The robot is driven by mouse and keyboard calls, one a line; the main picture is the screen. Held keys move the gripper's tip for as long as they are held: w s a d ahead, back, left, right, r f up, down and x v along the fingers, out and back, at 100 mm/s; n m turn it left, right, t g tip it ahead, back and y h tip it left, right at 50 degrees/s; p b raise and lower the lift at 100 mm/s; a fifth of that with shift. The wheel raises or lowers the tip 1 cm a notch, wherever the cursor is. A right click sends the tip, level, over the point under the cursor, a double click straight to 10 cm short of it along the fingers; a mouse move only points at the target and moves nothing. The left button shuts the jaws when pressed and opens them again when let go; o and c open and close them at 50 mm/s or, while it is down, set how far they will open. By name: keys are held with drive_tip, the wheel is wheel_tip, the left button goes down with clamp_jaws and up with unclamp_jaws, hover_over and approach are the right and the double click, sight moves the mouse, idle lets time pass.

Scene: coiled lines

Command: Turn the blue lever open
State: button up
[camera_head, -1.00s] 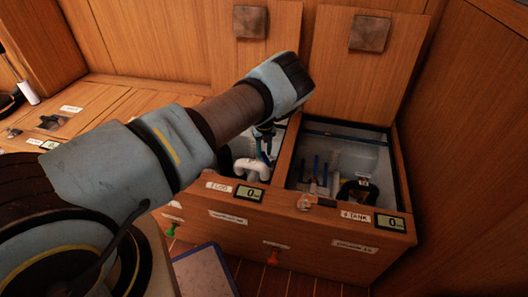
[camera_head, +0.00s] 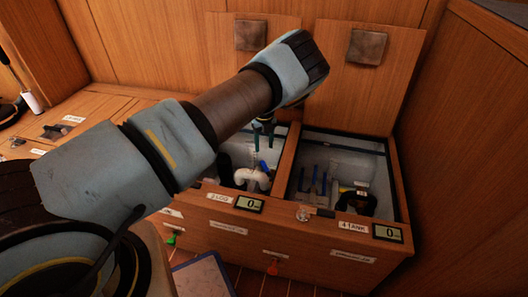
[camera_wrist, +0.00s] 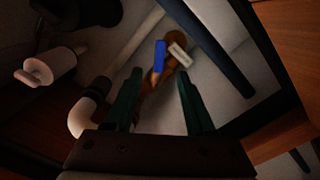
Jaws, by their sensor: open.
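The blue lever (camera_wrist: 159,56) shows in the wrist view just beyond my fingertips, on a brass-coloured valve fitting with a white tag (camera_wrist: 180,54) beside it. In the head view a blue lever (camera_head: 264,167) shows in the left open compartment, just below my gripper (camera_head: 263,130). My gripper also shows in the wrist view (camera_wrist: 160,82), with its two green fingers spread apart and nothing between them. The fingers are apart from the lever. Part of the valve fitting is hidden in shadow.
White pipe elbows (camera_head: 252,176) lie beside the valve in the left compartment. The right compartment (camera_head: 340,146) holds more blue handles (camera_head: 314,180) and a black fitting. Wooden walls (camera_head: 285,165) edge both compartments, and raised lids stand behind.

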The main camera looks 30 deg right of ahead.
sight(266, 170)
drive_tip(key=shift+r, duration=0.85)
drive_tip(key=shift+c, duration=0.3)
